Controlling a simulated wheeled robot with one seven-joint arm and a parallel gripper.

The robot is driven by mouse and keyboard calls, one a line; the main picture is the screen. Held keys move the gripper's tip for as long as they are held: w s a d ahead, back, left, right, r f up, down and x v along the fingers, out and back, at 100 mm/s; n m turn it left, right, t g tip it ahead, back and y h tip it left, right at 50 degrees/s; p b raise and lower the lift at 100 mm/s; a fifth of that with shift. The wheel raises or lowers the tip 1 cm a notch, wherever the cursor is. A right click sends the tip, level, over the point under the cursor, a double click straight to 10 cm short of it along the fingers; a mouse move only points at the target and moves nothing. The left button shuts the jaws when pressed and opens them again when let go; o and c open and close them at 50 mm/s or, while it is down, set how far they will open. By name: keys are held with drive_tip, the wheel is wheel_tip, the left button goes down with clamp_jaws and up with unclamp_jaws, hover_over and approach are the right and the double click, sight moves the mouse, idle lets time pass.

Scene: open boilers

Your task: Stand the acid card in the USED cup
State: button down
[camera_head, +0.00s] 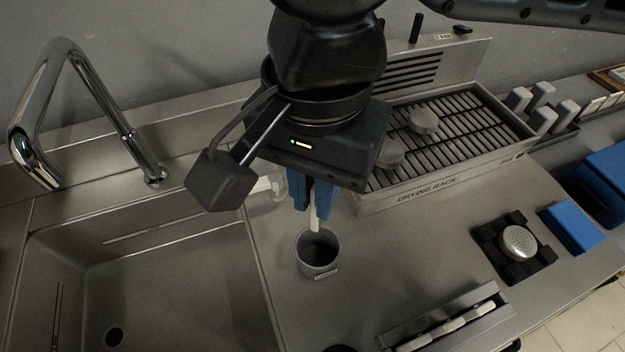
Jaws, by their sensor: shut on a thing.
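My gripper (312,203), with blue fingers, points down at the middle of the view. It is shut on a narrow white card (315,221), taken to be the acid card, whose lower part hangs below the fingers, roughly upright. The card's lower end shows at the far rim of a grey round cup (319,263). I cannot tell whether the tip is inside the cup or just above it. The cup stands upright on the steel counter with a small label on its front, too small to read. The card's upper part is hidden by the fingers.
A sink (150,275) with a tall tap (85,100) is at the left. A drying rack (455,125) stands behind right. A slotted holder with white strips (446,328) is at front right. A black stand (508,262) and blue block (572,229) are at the right.

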sight(316, 230)
drive_tip(key=shift+f+b, duration=2.4)
drive_tip(key=shift+f, duration=0.1)
drive_tip(key=shift+f+b, duration=1.25)
drive_tip(key=shift+f, duration=1.3)
drive_tip(key=c, duration=1.1)
unclamp_jaws()
drive_tip(key=shift+o, duration=0.2)
drive_tip(key=shift+r, duration=3.9)
